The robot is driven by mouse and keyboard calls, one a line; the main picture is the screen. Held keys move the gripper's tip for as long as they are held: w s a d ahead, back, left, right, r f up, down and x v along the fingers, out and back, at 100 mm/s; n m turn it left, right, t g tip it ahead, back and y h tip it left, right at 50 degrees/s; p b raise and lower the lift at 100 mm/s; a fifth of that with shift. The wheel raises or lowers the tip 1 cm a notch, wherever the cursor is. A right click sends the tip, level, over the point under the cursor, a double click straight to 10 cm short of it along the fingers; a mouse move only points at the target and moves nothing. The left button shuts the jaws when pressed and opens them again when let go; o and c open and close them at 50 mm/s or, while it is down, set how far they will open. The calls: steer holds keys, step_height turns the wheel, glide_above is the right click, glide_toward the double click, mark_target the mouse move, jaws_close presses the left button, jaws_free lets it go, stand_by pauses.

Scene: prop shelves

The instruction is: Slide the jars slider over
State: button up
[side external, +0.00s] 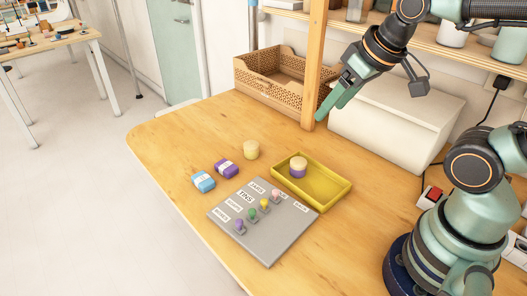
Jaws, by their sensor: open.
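A grey slider panel (264,243) lies flat on the wooden table. It carries a purple knob (239,227), a green knob (252,214), a yellow knob (264,204) and a pink knob (276,195). White labels sit around the knobs. The larger label (245,197) seems to read TINS. The small ones are too blurred for me to tell which knob is the jars slider. My gripper (326,112) is open and empty, above the table behind the panel, in front of the wooden post. It is well apart from the knobs.
A yellow tray (333,196) beside the panel holds a purple and cream jar (298,167). A cream jar (251,150), a purple pack (226,169) and a blue pack (203,182) stand left of it. A wooden post (315,60), brown crate (250,83) and white box (385,125) are behind.

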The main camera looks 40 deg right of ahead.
stand_by(0.5)
steer(key=c, duration=0.8)
steer(key=shift+w+a+f, duration=0.1)
steer(key=shift+w+a, duration=0.05)
steer(key=shift+w, duration=0.1)
jaws_close()
steer(key=g, duration=0.6)
glide_above(267, 195)
step_height(267, 195, down, 12)
steer(key=shift+f, duration=3.3)
steer(key=shift+f, duration=2.35)
